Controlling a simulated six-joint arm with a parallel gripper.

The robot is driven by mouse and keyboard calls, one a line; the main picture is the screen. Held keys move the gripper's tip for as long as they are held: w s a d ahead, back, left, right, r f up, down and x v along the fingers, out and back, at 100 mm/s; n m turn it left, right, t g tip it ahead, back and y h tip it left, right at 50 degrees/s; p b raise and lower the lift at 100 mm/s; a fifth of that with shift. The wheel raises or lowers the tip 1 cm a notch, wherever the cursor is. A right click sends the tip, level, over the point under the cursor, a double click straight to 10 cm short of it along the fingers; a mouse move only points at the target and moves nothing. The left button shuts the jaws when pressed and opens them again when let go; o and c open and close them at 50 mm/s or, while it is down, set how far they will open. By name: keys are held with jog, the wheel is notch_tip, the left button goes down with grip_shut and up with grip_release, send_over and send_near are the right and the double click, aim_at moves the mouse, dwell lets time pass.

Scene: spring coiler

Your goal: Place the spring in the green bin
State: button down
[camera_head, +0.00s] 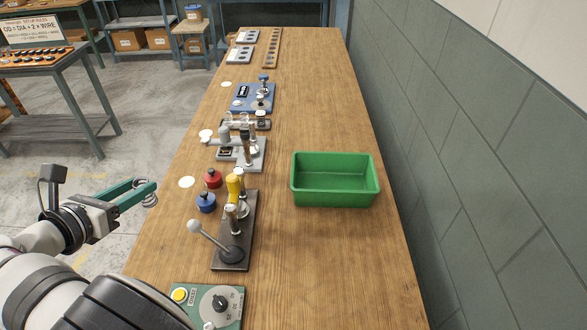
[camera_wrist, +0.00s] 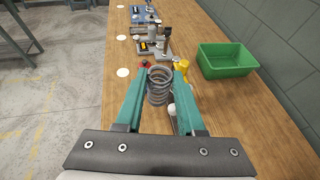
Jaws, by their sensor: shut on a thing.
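My gripper (camera_head: 146,190) is at the left in the head view, out beyond the left edge of the bench. It is shut on a grey coiled wire spring (camera_head: 149,200). In the wrist view the spring (camera_wrist: 159,87) stands between the tips of the two teal fingers (camera_wrist: 158,80). The green bin (camera_head: 335,194) sits on the right half of the bench, and its visible inside is empty. It also shows at the upper right in the wrist view (camera_wrist: 228,72). My gripper is well to the left of the bin.
On the wooden bench (camera_head: 310,260), a coiling fixture with a ball-ended lever (camera_head: 232,240) stands between my gripper and the bin. Red (camera_head: 213,178) and blue (camera_head: 205,202) knobbed pieces are beside it. A green control panel (camera_head: 212,305) is nearer. A wall (camera_head: 440,150) borders the right.

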jog(key=w+d+m+g+h, duration=0.1)
jog(key=w+d+h, duration=0.1)
jog(key=w+d, duration=0.45)
jog(key=w+d+m+h, duration=0.1)
jog(key=w+d+m, duration=0.15)
jog(key=d, duration=0.65)
jog(key=w+d+m+g+h, duration=0.1)
jog(key=w+d+h, duration=0.1)
jog(key=w+d, duration=0.5)
jog(key=d+m+g+h, duration=0.3)
jog(key=d+m+g, duration=0.1)
jog(key=d, duration=2.5)
jog(key=w+a+f, duration=0.3)
jog(key=a+f, duration=0.2)
jog(key=f, duration=0.3)
jog(key=w+a+f, duration=0.3)
jog(key=a+f, duration=0.2)
jog(key=f, duration=0.3)
jog(key=shift+a, duration=0.2)
jog(key=shift+f, duration=0.1)
